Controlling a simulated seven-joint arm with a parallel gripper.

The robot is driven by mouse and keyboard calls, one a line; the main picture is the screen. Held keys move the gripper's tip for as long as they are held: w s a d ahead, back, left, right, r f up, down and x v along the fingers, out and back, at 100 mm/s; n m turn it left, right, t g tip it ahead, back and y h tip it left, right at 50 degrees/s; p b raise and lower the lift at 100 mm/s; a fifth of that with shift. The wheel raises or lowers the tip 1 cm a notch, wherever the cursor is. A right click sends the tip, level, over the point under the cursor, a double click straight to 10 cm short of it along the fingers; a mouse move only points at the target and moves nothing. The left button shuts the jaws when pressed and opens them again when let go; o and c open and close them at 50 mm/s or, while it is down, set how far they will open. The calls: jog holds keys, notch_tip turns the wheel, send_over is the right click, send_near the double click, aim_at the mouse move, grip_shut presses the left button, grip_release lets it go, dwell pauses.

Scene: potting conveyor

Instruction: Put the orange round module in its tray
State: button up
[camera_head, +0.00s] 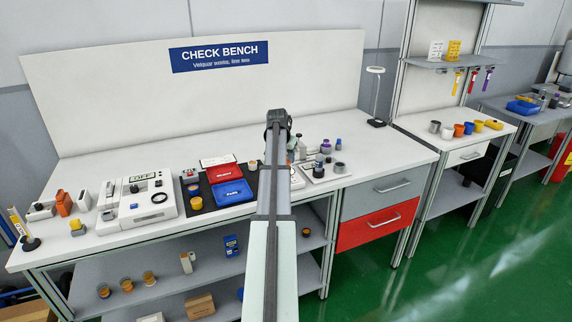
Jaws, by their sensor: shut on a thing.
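My arm runs up the middle of the view and ends in a dark joint above the bench. My gripper's fingers do not show; the arm hides what lies behind it. I cannot make out the orange round module for sure. A small orange patch shows close to the right side of my arm, too small to identify. A red tray (223,173) and a blue tray (232,193) lie on a black mat left of my arm. The print on them is too small to read.
A white tester (149,198) stands left of the mat. Small instruments (319,168) stand right of my arm. Amber-filled cups (126,285) stand on the lower shelf. Coloured cups (459,130) stand on the right-hand bench. Bench space right of the instruments (385,155) is clear.

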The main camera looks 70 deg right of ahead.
notch_tip(320, 180, up, 5)
jog(key=shift+r, duration=0.1)
jog(key=w+a, duration=0.2)
jog(key=w, duration=0.2)
jog(key=n+t, duration=0.2)
jog(key=n, duration=0.2)
send_over(225, 176)
jog(key=a, duration=0.2)
jog(key=f, duration=0.2)
jog(key=shift+s+d+f, duration=0.1)
jog(key=shift+s+f, duration=0.05)
jog(key=shift+f, duration=1.35)
jog(key=shift+s+f, duration=0.15)
jog(key=shift+f, duration=1.4)
jog(key=shift+s+d+f, duration=0.1)
jog(key=shift+s+f, duration=0.05)
jog(key=shift+f, duration=1.35)
jog(key=shift+f+n, duration=0.15)
jog(key=shift+n, duration=0.15)
jog(key=o, duration=1.1)
jog(key=v, duration=1.2)
jog(key=shift+w+r, duration=0.15)
jog(key=shift+r, duration=0.15)
